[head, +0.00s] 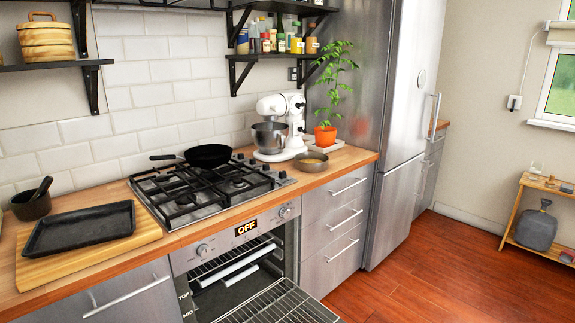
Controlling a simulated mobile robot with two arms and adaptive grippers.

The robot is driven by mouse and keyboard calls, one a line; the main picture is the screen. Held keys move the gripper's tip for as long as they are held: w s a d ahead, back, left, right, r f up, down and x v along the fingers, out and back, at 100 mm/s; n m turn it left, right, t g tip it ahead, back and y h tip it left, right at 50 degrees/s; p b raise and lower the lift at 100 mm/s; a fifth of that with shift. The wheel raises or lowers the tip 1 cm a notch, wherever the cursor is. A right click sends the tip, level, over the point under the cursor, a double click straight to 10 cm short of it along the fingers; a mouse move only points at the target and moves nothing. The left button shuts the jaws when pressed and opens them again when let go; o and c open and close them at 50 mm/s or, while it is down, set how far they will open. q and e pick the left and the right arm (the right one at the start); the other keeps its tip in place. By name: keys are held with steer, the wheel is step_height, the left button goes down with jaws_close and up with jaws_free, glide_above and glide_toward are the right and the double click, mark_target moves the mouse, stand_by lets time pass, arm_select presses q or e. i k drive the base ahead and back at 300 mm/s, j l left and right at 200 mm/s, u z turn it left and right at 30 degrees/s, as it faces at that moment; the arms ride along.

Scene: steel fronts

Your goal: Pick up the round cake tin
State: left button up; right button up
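A round, shallow metal tin (311,161), which looks like the cake tin, sits on the wooden counter in the head view. It is just right of the white stand mixer (280,127) and near the counter's front edge. Its inside looks brownish, but I cannot tell whether that is contents.
The oven (238,262) below the hob (205,188) is open, with a wire rack (280,305) jutting out in front. A black pan (208,156) is on the hob. A potted plant (325,135) stands behind the tin.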

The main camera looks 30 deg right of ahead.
mark_target(311, 162)
steer(key=i+l+u, duration=0.1)
steer(key=l, duration=0.35)
steer(key=i+l, duration=0.2)
steer(key=l, duration=0.3)
steer(key=i+l+u, duration=0.15)
steer(key=l, duration=0.3)
steer(key=i+l+u, duration=0.1)
steer(key=l, duration=0.4)
